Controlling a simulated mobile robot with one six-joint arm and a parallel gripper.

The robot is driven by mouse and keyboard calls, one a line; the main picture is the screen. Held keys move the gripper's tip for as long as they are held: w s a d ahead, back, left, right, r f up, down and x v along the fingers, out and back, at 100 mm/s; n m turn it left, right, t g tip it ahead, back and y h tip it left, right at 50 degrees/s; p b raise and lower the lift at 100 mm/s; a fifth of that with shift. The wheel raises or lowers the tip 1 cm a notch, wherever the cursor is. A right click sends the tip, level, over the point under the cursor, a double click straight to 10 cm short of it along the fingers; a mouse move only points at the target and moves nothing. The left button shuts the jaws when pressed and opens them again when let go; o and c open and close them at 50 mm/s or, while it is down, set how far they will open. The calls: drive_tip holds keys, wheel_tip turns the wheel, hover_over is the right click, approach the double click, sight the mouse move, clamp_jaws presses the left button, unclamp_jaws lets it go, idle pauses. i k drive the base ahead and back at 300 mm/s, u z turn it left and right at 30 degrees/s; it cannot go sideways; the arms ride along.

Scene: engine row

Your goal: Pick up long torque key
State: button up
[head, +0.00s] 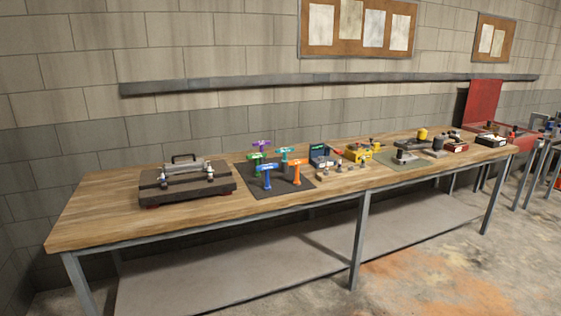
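Several coloured T-handled keys stand upright on a dark mat (282,188) on the wooden workbench (110,205). The blue key (267,178) and the orange key (295,172) stand nearest the front. A teal key (286,152), a green key (258,157) and a purple key (261,143) stand behind them. They are too small to tell which is the long torque key. The lower parts of the rear keys are partly hidden. My gripper is not in view.
A dark case (185,188) with metal parts on top sits left of the mat. Right of it are an open box (321,155), a yellow part (360,153) and other tools. The bench's left end is bare. Floor in front is clear.

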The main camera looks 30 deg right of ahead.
sight(284, 150)
drive_tip(key=z, duration=0.1)
drive_tip(key=i, duration=0.95)
drive_tip(key=u, duration=0.05)
